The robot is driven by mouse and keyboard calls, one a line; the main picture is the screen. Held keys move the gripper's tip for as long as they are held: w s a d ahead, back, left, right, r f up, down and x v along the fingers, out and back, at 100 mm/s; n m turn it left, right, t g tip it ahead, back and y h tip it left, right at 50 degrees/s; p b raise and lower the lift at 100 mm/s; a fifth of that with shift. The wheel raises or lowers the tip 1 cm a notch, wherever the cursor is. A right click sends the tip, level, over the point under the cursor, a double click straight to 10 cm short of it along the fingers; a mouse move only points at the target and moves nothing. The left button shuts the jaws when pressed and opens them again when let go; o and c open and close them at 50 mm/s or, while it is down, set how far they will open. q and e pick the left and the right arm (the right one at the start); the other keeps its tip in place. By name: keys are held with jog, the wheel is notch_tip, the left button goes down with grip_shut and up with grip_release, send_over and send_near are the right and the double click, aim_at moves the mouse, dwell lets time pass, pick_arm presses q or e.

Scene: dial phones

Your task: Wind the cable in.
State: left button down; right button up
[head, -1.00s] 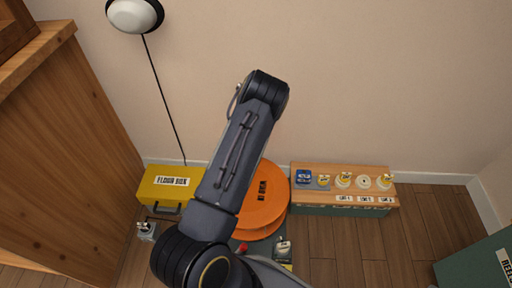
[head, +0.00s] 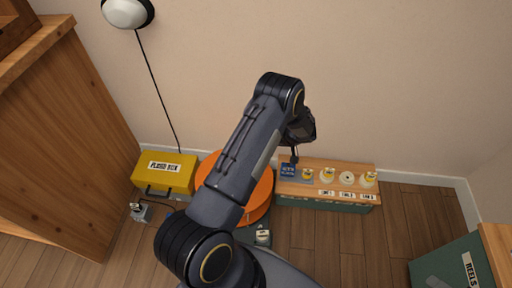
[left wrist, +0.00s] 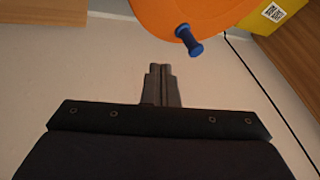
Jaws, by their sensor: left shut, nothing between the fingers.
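The orange cable reel (head: 258,200) stands on the floor against the wall, partly hidden behind my left arm. In the left wrist view its orange rim (left wrist: 165,12) shows with a blue crank knob (left wrist: 188,40) sticking out. The knob is hidden in the head view. My left gripper (head: 294,158) is shut and empty, pointing down near the left end of the wooden-topped bench. In the left wrist view its closed fingertips (left wrist: 160,68) are below and left of the knob, apart from it. I cannot make out cable wound on the reel.
A yellow floor box (head: 165,177) stands left of the reel, with a small grey fitting (head: 139,212) before it. The low bench (head: 320,178) carries a blue card and several knobs. A lamp cord (head: 158,90) hangs on the wall. A green reels box (head: 440,262) is lower right.

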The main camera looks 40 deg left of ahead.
pick_arm(q)
jog(key=b+x, duration=0.3)
jog(key=x, duration=0.6)
jog(key=shift+f, duration=0.25)
jog(key=s+a, duration=0.1)
jog(key=a, duration=0.2)
jog(key=shift+s+f+b, duration=0.15)
jog(key=shift+s+b, duration=0.25)
jog(key=shift+s+a, duration=0.35)
jog(key=shift+a, duration=0.1)
jog(key=shift+s+a+f+b, duration=0.1)
jog(key=shift+s+a+b, duration=0.1)
jog(key=shift+a+b, duration=0.9)
jog(key=shift+n+g, duration=0.5)
jog(key=shift+n, duration=0.3)
jog(key=a+b, duration=0.1)
jog(key=s+a+b, duration=0.2)
jog(key=a, duration=0.1)
jog(key=shift+b, duration=0.35)
jog(key=shift+s+a+b, duration=0.45)
jog(key=shift+s+a, duration=0.25)
jog(key=shift+a, duration=0.05)
jog(key=shift+s+a+n+g, duration=0.45)
jog(key=shift+s+n+g, duration=0.1)
jog(key=shift+n, duration=0.15)
